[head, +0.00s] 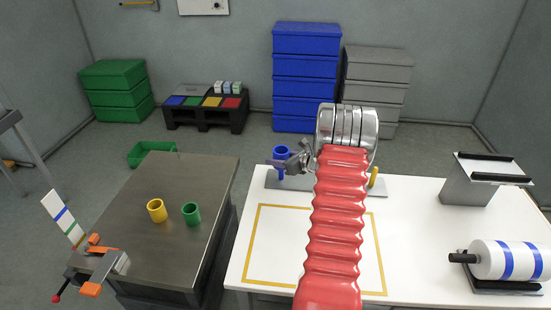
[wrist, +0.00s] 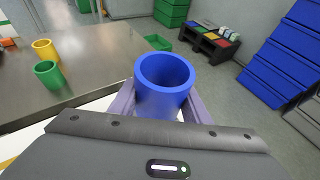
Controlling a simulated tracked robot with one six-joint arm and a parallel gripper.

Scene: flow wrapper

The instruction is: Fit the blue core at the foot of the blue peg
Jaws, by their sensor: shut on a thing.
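The blue core (head: 281,151) is upright between the fingers of my gripper (head: 289,161), which is shut on it. In the wrist view the blue core (wrist: 163,78) is seen into from above, with a finger on each side; no peg shows inside it. In the head view a narrow blue piece, apparently the blue peg (head: 280,174), shows just below the gripper over the grey base plate (head: 300,184). I cannot tell whether the core's lower end is around the peg or just above it. A yellow peg (head: 373,176) stands at the plate's right end.
My red-sleeved arm hides the plate's middle. A yellow core (head: 157,211) and a green core (head: 191,214) stand on the dark table at left. The white table (head: 260,265) is clear inside its yellow outline. A striped roll (head: 510,260) lies at right.

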